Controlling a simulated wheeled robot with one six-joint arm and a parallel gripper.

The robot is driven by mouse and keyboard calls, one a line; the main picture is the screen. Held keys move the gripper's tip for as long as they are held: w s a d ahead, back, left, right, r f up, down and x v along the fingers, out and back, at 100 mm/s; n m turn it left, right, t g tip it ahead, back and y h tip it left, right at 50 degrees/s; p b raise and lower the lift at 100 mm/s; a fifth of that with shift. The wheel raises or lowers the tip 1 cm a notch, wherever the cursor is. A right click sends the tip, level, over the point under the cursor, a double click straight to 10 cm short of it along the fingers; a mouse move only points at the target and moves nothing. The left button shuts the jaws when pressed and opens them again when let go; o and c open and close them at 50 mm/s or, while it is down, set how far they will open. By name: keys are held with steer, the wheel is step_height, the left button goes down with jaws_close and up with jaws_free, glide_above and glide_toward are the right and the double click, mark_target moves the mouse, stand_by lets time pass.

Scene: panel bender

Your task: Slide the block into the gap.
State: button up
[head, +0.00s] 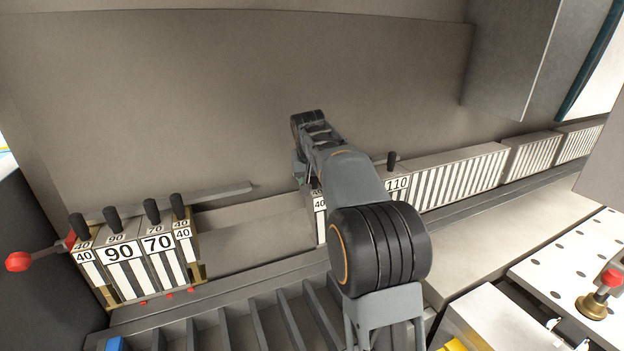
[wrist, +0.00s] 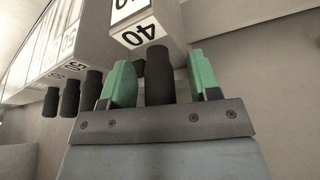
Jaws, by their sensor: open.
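A block marked 40 (head: 320,205) sits on the rail at the right side of a gap (head: 255,235), mostly hidden behind my arm in the head view. In the wrist view the block (wrist: 145,30) shows its 40 label, and its black handle (wrist: 159,85) stands between my green fingers. My gripper (wrist: 161,80) is open, with one finger on each side of the handle; I cannot tell if either touches it. In the head view only a bit of my gripper (head: 299,168) shows beside the arm.
Left of the gap stands a group of blocks (head: 135,255) marked 40, 90, 70 and 40, with black handles and a red-knobbed lever (head: 20,261). Right of my arm, a block marked 110 (head: 397,186) and a long striped row (head: 455,178) fill the rail.

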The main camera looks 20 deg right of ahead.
jaws_close()
steer(key=a, duration=1.1)
stand_by(1.0)
steer(key=shift+a+r, duration=0.1)
jaws_free()
steer(key=v, duration=1.3)
steer(key=shift+s+r, duration=0.15)
steer(key=shift+r, duration=0.2)
steer(key=s+d+f+n+t+y+b, duration=0.1)
steer(key=s+f+n+y+b, duration=0.1)
steer(key=s+f, duration=2.1)
step_height(320, 180, down, 3)
steer(key=shift+s+d+f+n+y+b, duration=0.2)
steer(key=shift+s+d+n+y+b, duration=0.15)
steer(key=shift+n+b, duration=0.6)
